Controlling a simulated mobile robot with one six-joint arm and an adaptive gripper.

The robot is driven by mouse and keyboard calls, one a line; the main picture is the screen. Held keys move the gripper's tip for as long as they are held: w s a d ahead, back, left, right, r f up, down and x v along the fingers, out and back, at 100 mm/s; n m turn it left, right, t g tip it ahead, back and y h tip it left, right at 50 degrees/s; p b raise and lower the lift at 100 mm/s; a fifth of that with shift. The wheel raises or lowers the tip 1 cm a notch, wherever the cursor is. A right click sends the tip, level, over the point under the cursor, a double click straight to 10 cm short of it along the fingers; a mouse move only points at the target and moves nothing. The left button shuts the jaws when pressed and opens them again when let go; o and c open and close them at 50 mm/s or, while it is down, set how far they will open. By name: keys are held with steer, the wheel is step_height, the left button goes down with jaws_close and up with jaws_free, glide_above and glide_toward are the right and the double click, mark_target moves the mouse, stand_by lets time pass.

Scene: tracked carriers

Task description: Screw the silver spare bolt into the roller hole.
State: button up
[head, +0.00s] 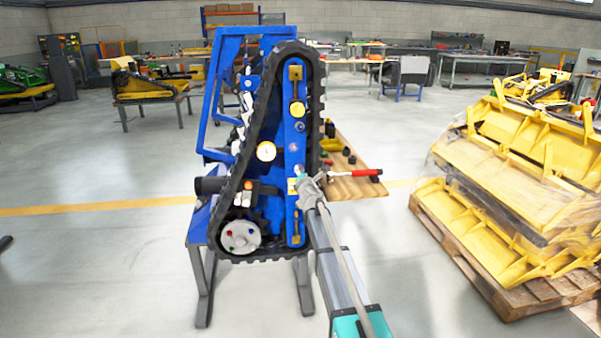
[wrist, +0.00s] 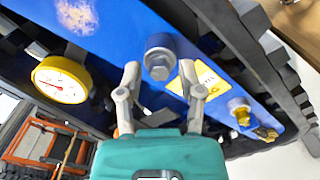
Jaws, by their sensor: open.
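A silver hex-headed bolt (wrist: 158,57) sits on the blue beam (wrist: 125,25) of the tracked carrier in the wrist view. My gripper (wrist: 160,70) is open, with its two fingertips apart on either side of the bolt's head; contact is not clear. In the head view my gripper (head: 301,184) is at the lower part of the blue beam (head: 294,135) and hides part of it. A pale grey roller wheel (head: 240,237) with small coloured parts on its face is at the lower left inside the track. I cannot make out which hole is empty.
The black track (head: 260,100) loops around the beam, close to my gripper. A yellow-rimmed round dial (wrist: 62,80) is left of the fingers. A wooden board (head: 355,185) with a red-handled tool (head: 353,173) is behind. Yellow parts (head: 520,160) stand on a pallet at right.

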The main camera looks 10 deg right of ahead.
steer(key=n, duration=0.9)
steer(key=shift+n, duration=0.3)
stand_by(0.3)
jaws_close()
